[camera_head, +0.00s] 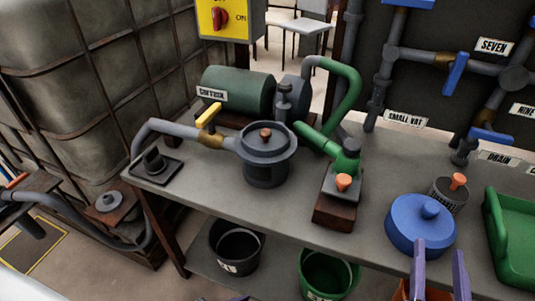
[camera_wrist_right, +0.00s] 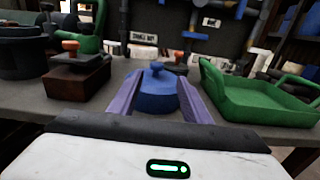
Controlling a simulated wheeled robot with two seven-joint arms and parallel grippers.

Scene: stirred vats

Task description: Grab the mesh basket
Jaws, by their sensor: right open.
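The mesh basket (camera_head: 449,196) is a small dark grey perforated cylinder with an orange knob. It stands on the bench just behind and right of the blue round lid (camera_head: 420,222). In the right wrist view the mesh basket (camera_wrist_right: 177,59) is mostly hidden behind the blue lid (camera_wrist_right: 155,92). My right gripper (camera_head: 438,248) has two purple fingers, apart and empty, at the bench's front edge. The blue lid lies ahead of them, between the fingers and the basket.
A green tray (camera_head: 496,245) lies right of the basket. A green valve on a wooden block (camera_head: 335,210) and a dark pot (camera_head: 266,168) stand to the left. Pipes (camera_head: 415,55) run behind. Black (camera_head: 235,250) and green (camera_head: 325,275) buckets are below the bench top.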

